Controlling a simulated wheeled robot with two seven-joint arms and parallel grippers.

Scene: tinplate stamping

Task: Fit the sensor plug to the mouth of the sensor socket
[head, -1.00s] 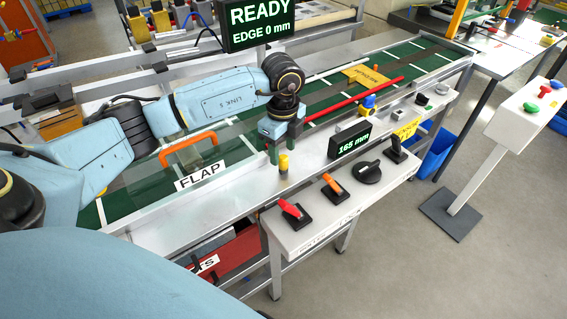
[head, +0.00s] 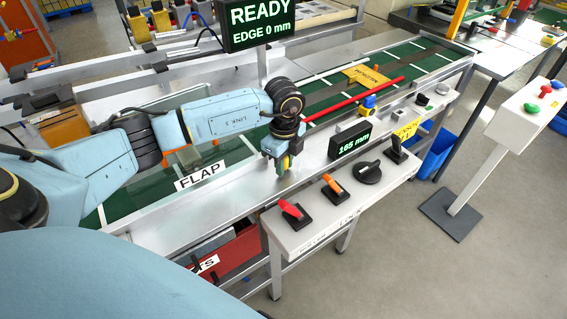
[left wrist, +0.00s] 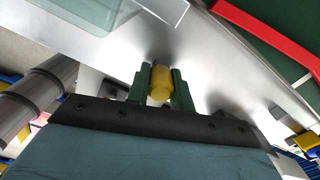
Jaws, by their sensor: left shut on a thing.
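My left gripper (head: 282,167) is shut on the yellow sensor plug, low over the metal rail in front of the belt. In the left wrist view, the plug (left wrist: 161,84) sits between the green fingers, and the bright metal surface lies beyond it. In the head view the gripper mostly covers the plug. A blue and yellow block (head: 368,104) stands on the rail to the right of the gripper; I cannot tell whether it is the sensor socket. No socket mouth shows clearly. My right gripper is not in view.
A red rod (head: 352,101) slants over the green belt just right of the gripper. The "165 mm" display (head: 350,146) and a panel of levers and a knob (head: 367,172) stand in front. The FLAP label (head: 200,175) is to the left.

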